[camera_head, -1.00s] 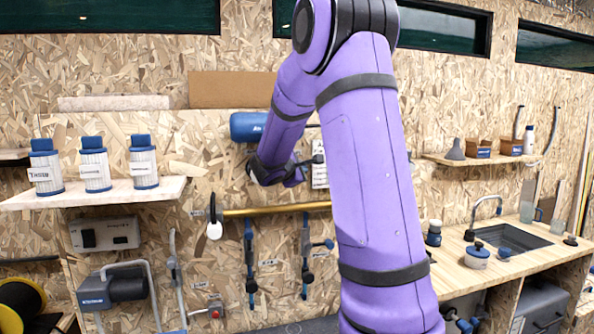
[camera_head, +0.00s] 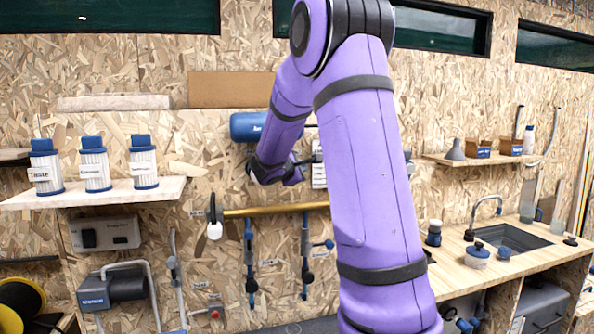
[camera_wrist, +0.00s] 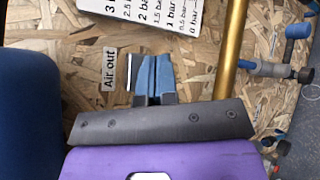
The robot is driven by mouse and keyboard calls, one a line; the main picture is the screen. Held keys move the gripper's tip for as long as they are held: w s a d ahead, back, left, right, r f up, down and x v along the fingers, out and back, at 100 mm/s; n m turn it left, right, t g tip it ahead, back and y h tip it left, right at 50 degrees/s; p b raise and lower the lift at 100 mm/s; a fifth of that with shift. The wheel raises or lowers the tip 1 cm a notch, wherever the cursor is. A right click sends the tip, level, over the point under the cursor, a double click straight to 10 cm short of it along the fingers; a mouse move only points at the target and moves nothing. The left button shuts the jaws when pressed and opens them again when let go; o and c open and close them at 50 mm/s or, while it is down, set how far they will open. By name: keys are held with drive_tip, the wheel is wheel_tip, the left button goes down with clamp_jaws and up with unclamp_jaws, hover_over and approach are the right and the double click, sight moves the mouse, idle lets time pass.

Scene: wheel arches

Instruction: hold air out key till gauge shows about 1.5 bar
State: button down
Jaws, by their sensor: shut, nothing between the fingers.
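My gripper (camera_wrist: 152,77) is shut, with its two blue fingers together, pointing at the chipboard wall in the wrist view. Just left of the fingers is the "Air out" label (camera_wrist: 108,68), with a thin dark and white strip between label and fingers. The air out key is not clearly visible; the fingers may cover it, and I cannot tell whether they touch it. Above is the white gauge scale (camera_wrist: 150,12), with marks from 0 bar up to 3; its upper part is cut off and no pointer is readable. In the head view the scale (camera_head: 319,174) is partly behind my arm.
A brass pipe (camera_wrist: 230,45) runs close to the right of the fingers, with blue and grey fittings (camera_wrist: 268,69) beyond it. In the head view a blue tank (camera_head: 246,126) is on the wall above my wrist. A shelf with filters (camera_head: 95,192) stands left, a sink counter (camera_head: 470,262) right.

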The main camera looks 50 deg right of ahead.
drive_tip(key=shift+w+d, duration=0.25)
drive_tip(key=shift+w, duration=0.2)
idle(0.8)
drive_tip(key=shift+s, duration=0.15)
idle(1.4)
drive_tip(key=shift+s+a, duration=0.45)
drive_tip(key=shift+s, duration=0.2)
drive_tip(key=shift+s+a, duration=0.45)
drive_tip(key=shift+s, duration=0.25)
drive_tip(key=shift+s+a, duration=0.4)
drive_tip(key=shift+s, duration=0.35)
drive_tip(key=shift+s+a, duration=0.45)
drive_tip(key=shift+s, duration=0.25)
drive_tip(key=shift+a, duration=0.1)
